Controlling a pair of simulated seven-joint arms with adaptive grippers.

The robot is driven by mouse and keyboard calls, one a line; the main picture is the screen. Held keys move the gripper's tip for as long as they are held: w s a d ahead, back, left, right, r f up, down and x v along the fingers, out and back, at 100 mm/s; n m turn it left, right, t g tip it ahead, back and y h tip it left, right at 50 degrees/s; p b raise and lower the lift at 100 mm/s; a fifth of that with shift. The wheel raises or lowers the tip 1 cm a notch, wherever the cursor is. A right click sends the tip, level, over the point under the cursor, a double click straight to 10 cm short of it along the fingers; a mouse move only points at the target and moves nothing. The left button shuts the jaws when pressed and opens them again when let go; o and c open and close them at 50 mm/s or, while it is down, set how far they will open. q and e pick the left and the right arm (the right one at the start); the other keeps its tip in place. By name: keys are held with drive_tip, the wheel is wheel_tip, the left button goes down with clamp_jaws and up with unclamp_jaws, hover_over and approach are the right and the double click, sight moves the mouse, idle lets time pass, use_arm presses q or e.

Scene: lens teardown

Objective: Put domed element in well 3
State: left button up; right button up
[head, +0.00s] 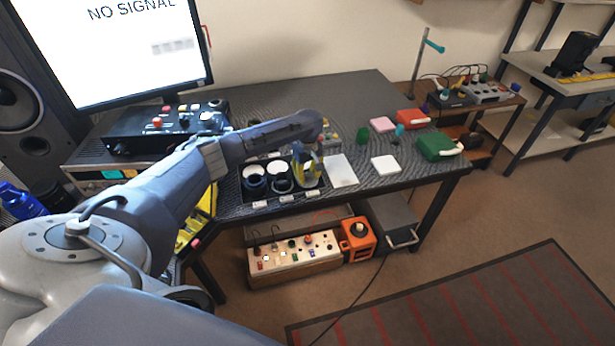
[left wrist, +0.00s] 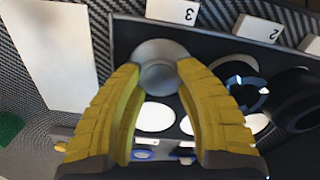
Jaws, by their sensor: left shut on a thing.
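My left gripper (head: 308,172) is over the right end of the dark well tray (head: 240,197) in the head view. In the left wrist view its two yellow fingers (left wrist: 160,70) are shut on the domed element (left wrist: 160,55), a round grey piece. The domed element is on the side of the tray where label 3 (left wrist: 172,11) stands, with label 2 (left wrist: 257,29) to the right. I cannot tell whether it touches the well floor. My right gripper is not in view.
Dark rings (head: 254,184) sit at the tray's left and middle wells. White pads (head: 341,170) lie right of the tray. A green box (head: 437,147) and a red box (head: 411,119) stand farther right. The back of the table is clear.

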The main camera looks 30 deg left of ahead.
use_arm(q)
drive_tip(key=shift+f, duration=0.3)
drive_tip(key=shift+f, duration=0.1)
drive_tip(key=o, duration=1.1)
